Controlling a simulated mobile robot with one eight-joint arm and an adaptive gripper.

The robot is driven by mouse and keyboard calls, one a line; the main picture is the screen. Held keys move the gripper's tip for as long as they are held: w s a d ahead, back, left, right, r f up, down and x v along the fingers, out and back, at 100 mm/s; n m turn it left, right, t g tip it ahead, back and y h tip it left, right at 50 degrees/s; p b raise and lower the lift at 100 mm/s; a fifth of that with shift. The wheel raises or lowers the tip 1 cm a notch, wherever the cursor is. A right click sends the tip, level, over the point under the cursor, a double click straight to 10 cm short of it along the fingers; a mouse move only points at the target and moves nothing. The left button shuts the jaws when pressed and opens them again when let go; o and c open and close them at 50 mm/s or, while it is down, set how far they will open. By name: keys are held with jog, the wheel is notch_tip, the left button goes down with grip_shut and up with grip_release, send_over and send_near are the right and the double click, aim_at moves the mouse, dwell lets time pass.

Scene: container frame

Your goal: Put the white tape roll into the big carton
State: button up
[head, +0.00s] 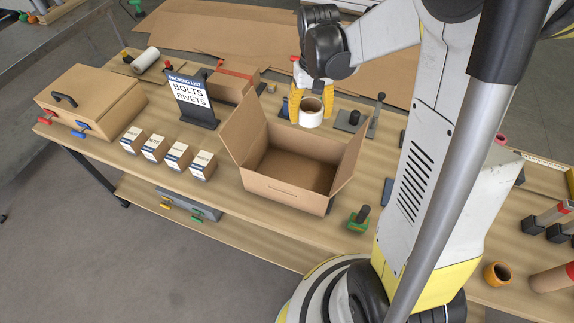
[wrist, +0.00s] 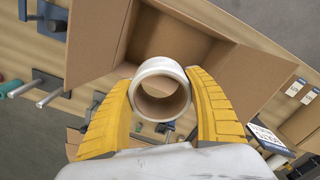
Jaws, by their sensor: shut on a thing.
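The white tape roll (head: 311,112) is held between the yellow fingers of my gripper (head: 307,104), just behind the back edge of the big carton in the head view. In the wrist view my gripper (wrist: 160,108) is shut on the white tape roll (wrist: 160,66), one finger on each side, and the roll's hollow core faces the camera. The big carton (head: 285,193) stands open on the bench with its flaps spread and its visible inside empty. In the wrist view the big carton (wrist: 240,62) lies beyond the roll.
A packing list stand (head: 190,98) and several small boxes (head: 166,151) are left of the carton. A closed carton (head: 92,100) sits at the far left. A green-based tool (head: 359,219) stands right of the carton. A clamp-like tool (head: 361,120) is behind it.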

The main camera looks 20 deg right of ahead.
notch_tip(320, 180, down, 2)
jog(key=b, duration=2.1)
send_over(304, 182)
notch_tip(304, 182, down, 20)
jog(key=r, duration=0.1)
notch_tip(304, 182, down, 11)
jog(key=b, duration=0.4)
jog(key=shift+d+r+b, duration=0.1)
jog(key=shift+b, duration=0.2)
jog(key=shift+f, duration=0.25)
jog(key=o, duration=1.1)
jog(key=shift+o, duration=0.2)
jog(key=shift+r, duration=0.1)
